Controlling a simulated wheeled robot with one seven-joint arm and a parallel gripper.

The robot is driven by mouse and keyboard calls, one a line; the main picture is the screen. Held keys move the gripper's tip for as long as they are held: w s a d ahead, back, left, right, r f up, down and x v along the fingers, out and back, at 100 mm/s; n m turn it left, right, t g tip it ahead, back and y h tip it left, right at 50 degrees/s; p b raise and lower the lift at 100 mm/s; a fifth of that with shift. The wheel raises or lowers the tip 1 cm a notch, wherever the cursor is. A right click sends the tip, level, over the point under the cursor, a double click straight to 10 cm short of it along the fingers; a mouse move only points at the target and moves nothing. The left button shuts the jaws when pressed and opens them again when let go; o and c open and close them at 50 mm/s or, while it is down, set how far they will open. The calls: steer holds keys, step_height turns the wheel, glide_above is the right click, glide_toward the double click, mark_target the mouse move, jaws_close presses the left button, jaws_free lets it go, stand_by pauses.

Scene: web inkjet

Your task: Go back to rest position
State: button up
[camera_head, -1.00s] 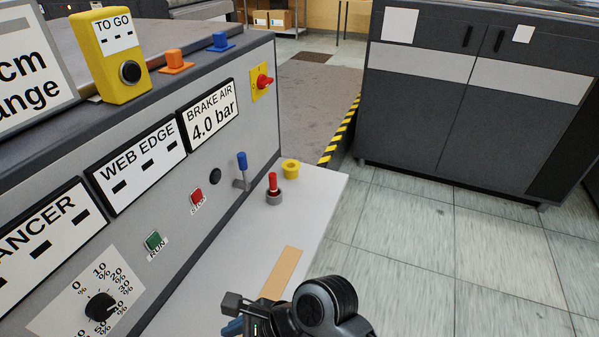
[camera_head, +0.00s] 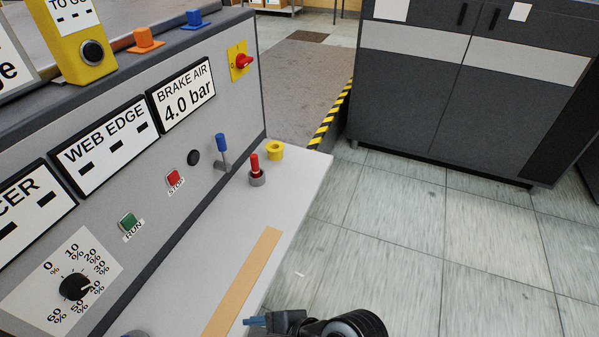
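My arm's end shows at the bottom edge of the head view, with my gripper (camera_head: 258,321) at its left tip, low over the front part of the light grey shelf (camera_head: 300,190). Only a small part of the gripper shows, and its fingers cannot be told apart. I see nothing held in it. A tan strip (camera_head: 243,280) lies along the shelf beside the gripper. The rest of my arm is cut off by the lower edge.
The grey machine panel at left carries a black dial (camera_head: 75,286), green RUN button (camera_head: 128,222), red STOP button (camera_head: 173,178) and blue lever (camera_head: 221,145). A red-topped peg (camera_head: 255,165) and yellow ring (camera_head: 275,150) stand on the shelf. Tiled floor (camera_head: 400,230) at right is clear.

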steer(key=s+d+r+n+t+h, duration=0.1)
steer(key=s+d+n+t+h, duration=0.25)
steer(key=s+d, duration=0.45)
steer(key=s+d+r+n+t+h, duration=0.1)
steer(key=s+d+n+t+h, duration=0.25)
steer(key=d, duration=0.75)
steer(key=s+d+r+n+t+h, duration=0.1)
steer(key=s+d+r+n+t, duration=0.2)
steer(key=r, duration=0.5)
steer(key=s+d+r+n+t+h, duration=0.1)
steer(key=s+d+r+n+t, duration=0.1)
steer(key=s+d+r+n, duration=0.3)
step_height(320, 180, up, 3)
steer(key=shift+s+d+f+n+t, duration=0.1)
steer(key=shift+s+d+n+t, duration=0.25)
steer(key=shift+s+d, duration=0.6)
steer(key=shift+w, duration=0.1)
